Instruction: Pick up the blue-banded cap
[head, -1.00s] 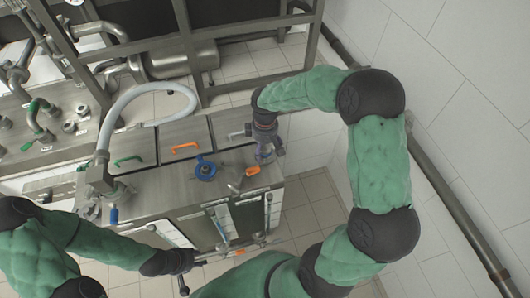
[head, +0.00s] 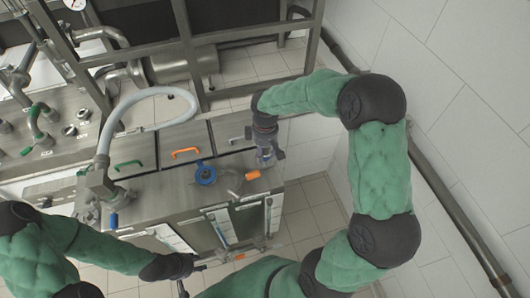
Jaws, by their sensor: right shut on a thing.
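My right gripper (head: 267,157) is over the right end of the steel cabinet top (head: 150,192). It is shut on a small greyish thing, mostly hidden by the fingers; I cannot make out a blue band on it. A blue-ringed round fitting (head: 205,174) sits on the cabinet top, to the left of this gripper and apart from it. My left gripper (head: 199,264) is low in the view, in front of the cabinet; its fingers are too small and dark to tell open from shut.
A steel fitting with an orange handle (head: 253,175) lies just below my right gripper. Orange (head: 186,153) and green (head: 128,164) handles are on the cabinet top. A white hose (head: 148,89) arches over its left part.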

